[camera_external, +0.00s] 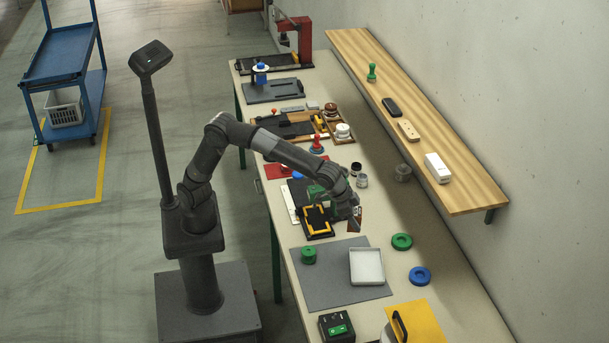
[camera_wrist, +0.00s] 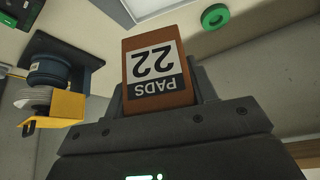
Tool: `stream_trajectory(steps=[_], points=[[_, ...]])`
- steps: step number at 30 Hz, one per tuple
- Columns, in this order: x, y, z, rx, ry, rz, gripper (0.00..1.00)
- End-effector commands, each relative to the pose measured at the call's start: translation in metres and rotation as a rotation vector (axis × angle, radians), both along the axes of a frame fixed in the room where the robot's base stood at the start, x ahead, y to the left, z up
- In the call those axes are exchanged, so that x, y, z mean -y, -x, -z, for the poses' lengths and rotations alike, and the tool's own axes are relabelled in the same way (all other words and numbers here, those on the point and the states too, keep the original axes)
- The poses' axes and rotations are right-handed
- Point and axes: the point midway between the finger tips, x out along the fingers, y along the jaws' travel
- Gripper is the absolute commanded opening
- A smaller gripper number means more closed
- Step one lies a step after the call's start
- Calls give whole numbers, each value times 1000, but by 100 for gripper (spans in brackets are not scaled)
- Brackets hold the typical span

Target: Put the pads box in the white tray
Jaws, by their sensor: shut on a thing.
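The pads box (camera_wrist: 155,68) is brown with a white and black label reading "PADS 22", upside down in the wrist view. My gripper (camera_wrist: 161,92) is shut on it, a finger on each side. In the external view my gripper (camera_external: 346,205) holds the box (camera_external: 356,218) over the table, behind the grey mat. The white tray (camera_external: 367,267) is square, shallow and empty, lying on the grey mat (camera_external: 325,289), apart from the box. Part of the tray (camera_wrist: 150,8) shows at the top edge of the wrist view.
A green round piece (camera_external: 309,255) stands on the mat left of the tray. A green ring (camera_external: 401,241) and a blue ring (camera_external: 420,276) lie to its right. A black and yellow fixture (camera_external: 317,221) is just left of my gripper. A wooden shelf (camera_external: 430,125) runs along the wall.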

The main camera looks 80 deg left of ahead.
Motion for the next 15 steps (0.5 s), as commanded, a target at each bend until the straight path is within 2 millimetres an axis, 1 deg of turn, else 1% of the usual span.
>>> stream_trajectory(steps=[1, 3, 10, 12, 14, 15], points=[[13, 9, -1, 4, 3, 12, 28], [25, 19, -1, 9, 6, 23, 28], [57, 47, -2, 21, 16, 49, 28], [54, 44, 19, 16, 10, 43, 28], [53, 44, 33, 16, 10, 43, 28], [53, 44, 44, 16, 10, 44, 28]])
